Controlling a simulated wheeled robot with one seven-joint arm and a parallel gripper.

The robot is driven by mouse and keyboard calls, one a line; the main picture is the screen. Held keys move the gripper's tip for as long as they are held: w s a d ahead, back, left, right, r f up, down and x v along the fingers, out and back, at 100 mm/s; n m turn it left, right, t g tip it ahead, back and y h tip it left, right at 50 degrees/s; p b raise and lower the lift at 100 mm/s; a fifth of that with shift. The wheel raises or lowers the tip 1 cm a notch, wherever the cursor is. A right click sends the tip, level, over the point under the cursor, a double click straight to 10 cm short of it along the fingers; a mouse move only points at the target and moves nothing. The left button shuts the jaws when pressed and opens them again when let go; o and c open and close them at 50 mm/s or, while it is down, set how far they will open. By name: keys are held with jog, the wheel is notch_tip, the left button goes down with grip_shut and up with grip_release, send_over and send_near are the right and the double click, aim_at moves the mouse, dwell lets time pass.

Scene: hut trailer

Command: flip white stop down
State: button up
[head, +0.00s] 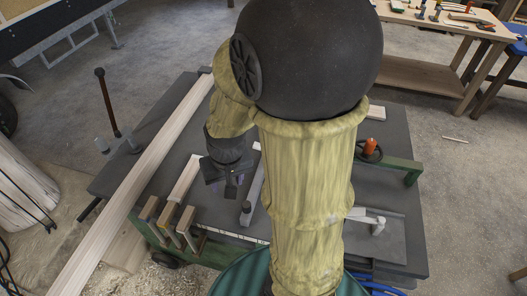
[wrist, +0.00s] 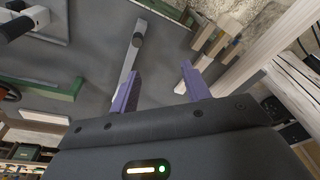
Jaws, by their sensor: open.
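My gripper (head: 228,186) is open and points down over the dark worktable, left of my arm's pale yellow links. In the wrist view its two purple fingers (wrist: 160,74) are apart with nothing between them. A pale, whitish wooden piece (head: 186,179) lies on the table left of the gripper; it also shows beside the right fingertip (wrist: 188,76). Several small wooden stops (head: 187,220) stand in a row at the table's near edge, and they show at the upper right of the wrist view (wrist: 204,34). I cannot tell for sure which is the white stop.
A grey bar with a round knob (head: 247,208) lies just right of the gripper. A long pale board (head: 150,165) crosses the table's left side. A green rail (head: 405,168) and a grey-white handle (head: 375,222) are at the right. My arm hides the table's middle.

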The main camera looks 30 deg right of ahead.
jog(key=w+d+f+m+y, duration=0.3)
jog(key=w+d+f+m, duration=0.15)
jog(key=d+m, duration=0.35)
jog(key=w+d+f+m+y, duration=0.35)
jog(key=d+f+m, duration=0.25)
jog(key=d+m, duration=0.25)
jog(key=d+f+m+t+y, duration=0.1)
jog(key=d+m+t, duration=0.3)
jog(key=d, duration=0.4)
jog(key=s+d+f+m+t+y+b, duration=0.1)
jog(key=d+m+t, duration=0.3)
jog(key=d, duration=0.5)
jog(key=shift+s+f+m, duration=0.25)
jog(key=shift+f+m, duration=0.3)
jog(key=shift+f, duration=0.15)
jog(key=shift+y, duration=0.25)
jog(key=p+x, duration=0.4)
jog(key=x, duration=1.2)
jog(key=shift+w+f+p, duration=0.1)
jog(key=shift+w+p, duration=0.1)
jog(key=shift+p, duration=0.1)
jog(key=shift+w+a+f, duration=0.25)
jog(key=shift+w+a, duration=0.05)
jog(key=shift+w, duration=0.05)
jog(key=shift+c, duration=0.2)
